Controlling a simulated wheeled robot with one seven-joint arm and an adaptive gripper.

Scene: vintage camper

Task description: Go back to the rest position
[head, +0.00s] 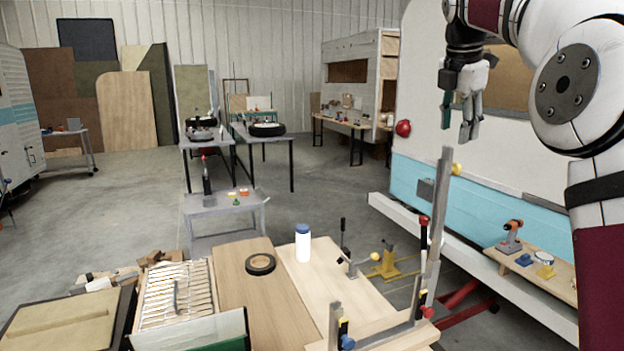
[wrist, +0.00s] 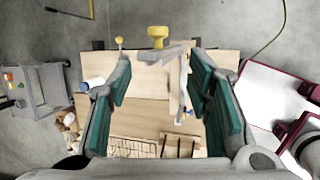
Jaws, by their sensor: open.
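My gripper (head: 462,115) is raised in the upper right of the head view, in front of the camper's side. Its fingers point down and hold nothing. In the wrist view my gripper (wrist: 163,105) shows two teal-lined fingers spread wide, with the wooden workbench (wrist: 150,82) far below between them. The same workbench (head: 238,290) fills the lower middle of the head view. Nothing touches the fingers.
On the bench are a white bottle with a blue cap (head: 303,243), a black ring (head: 260,264) and a slatted rack (head: 176,293). An upright metal bar (head: 437,230) rises at the bench's right. The white and blue camper (head: 480,190) stands behind my gripper. Open floor lies left.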

